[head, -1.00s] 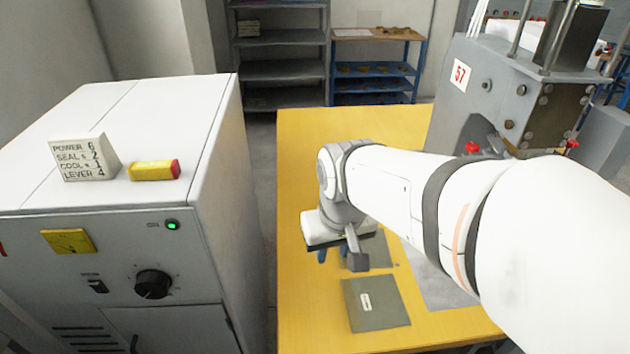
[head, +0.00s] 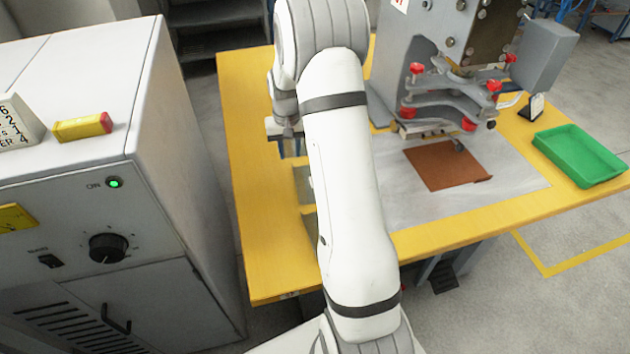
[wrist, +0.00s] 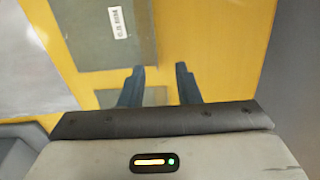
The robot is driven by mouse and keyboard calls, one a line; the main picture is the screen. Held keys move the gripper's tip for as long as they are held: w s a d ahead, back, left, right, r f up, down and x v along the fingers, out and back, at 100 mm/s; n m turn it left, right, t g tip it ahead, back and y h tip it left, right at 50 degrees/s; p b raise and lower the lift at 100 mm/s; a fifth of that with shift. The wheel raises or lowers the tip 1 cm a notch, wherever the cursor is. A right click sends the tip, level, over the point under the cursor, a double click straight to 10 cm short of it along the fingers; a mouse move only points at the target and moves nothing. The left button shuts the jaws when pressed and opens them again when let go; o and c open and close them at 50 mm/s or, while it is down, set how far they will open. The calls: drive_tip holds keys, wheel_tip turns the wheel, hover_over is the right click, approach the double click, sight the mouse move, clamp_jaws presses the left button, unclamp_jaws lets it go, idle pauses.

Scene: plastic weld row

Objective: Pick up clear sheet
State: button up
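Two grey-green, see-through-looking sheets lie flat on the yellow table. The one with a white label (wrist: 105,50) is at the top of the wrist view, beyond my fingertips. The other sheet (wrist: 155,96) shows between and beside my fingers. In the head view only slivers of the sheets show beside my arm: one sheet (head: 302,186) farther back, the labelled one (head: 311,226) nearer. I cannot tell which is the clear sheet meant. My gripper (wrist: 160,69) is open and empty, fingers apart above the table; in the head view it (head: 289,147) is partly hidden by my arm.
The yellow table (head: 250,220) has bare room on its left. A pale mat (head: 515,178) with a brown sheet (head: 447,164) lies under the press (head: 455,85). A green tray (head: 580,155) is at the right. A white cabinet (head: 85,170) stands left.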

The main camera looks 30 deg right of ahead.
sight(294, 172)
drive_tip(key=f, duration=0.7)
drive_tip(key=shift+s+d+f+p, duration=0.2)
drive_tip(key=shift+d+p, duration=0.1)
clamp_jaws()
